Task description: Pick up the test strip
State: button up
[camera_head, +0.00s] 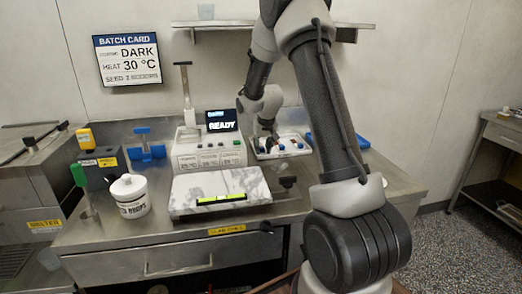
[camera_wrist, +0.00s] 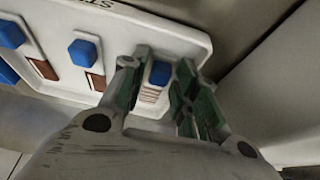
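The test strips are small brown strips with blue grips, in a white tray (camera_head: 285,156) on the bench. The wrist view shows the tray closer (camera_wrist: 135,35), with several strips in a row. One test strip (camera_wrist: 160,73), at the right end of the row, has its blue grip between the fingers of my gripper (camera_wrist: 157,68). The fingers stand apart on both sides of it, and a gap shows. Part of this strip is hidden by the fingers. In the head view my gripper (camera_head: 268,141) is low over the tray's left part.
Left of the tray stands a grey unit with a READY screen (camera_head: 222,121). In front of it is a marble slab (camera_head: 210,187) with a yellow-green bar. A white jar (camera_head: 131,196) stands at left. A blue item (camera_head: 355,141) lies right of the tray.

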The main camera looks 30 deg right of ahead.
jog(key=c, duration=0.5)
jog(key=shift+c, duration=0.2)
